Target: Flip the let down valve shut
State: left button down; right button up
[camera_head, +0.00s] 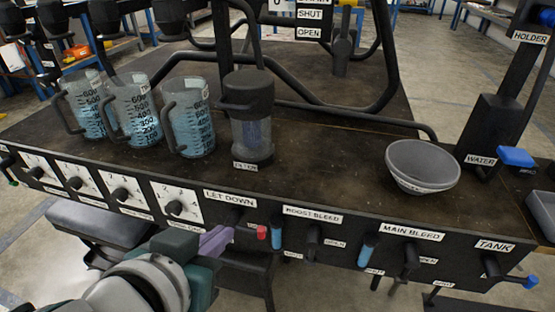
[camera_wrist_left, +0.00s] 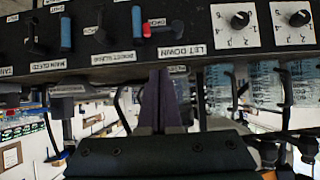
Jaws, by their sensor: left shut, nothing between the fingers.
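The let down valve sits on the front panel under the LET DOWN label (camera_head: 230,198). Its red-tipped handle (camera_head: 262,232) points sideways to the right, beside a partly covered label that reads OPEN. The red handle (camera_wrist_left: 162,29) also shows in the left wrist view, lying sideways above the upside-down LET DOWN label (camera_wrist_left: 183,50). My left gripper (camera_head: 226,235) has purple fingers, shut and empty, just left of the red tip in the head view. The fingers hide part of the valve there. In the left wrist view the fingertips (camera_wrist_left: 161,74) are apart from the handle.
Blue-handled boost bleed (camera_head: 277,236) and main bleed (camera_head: 367,252) levers are to the right on the panel. Number dials (camera_head: 175,207) are to the left. Above stand measuring jugs (camera_head: 188,125), a capped filter (camera_head: 251,125) and a grey bowl (camera_head: 422,165).

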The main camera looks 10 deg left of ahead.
pick_arm(q)
jog(key=b, duration=0.5)
send_over(244, 231)
jog(key=s, duration=0.2)
notch_tip(244, 231, down, 6)
jog(key=shift+d+f+b, duration=0.25)
jog(key=shift+f, duration=0.25)
jog(key=shift+d+f+b, duration=0.2)
jog(key=shift+f+b, duration=0.05)
jog(key=shift+f, duration=0.55)
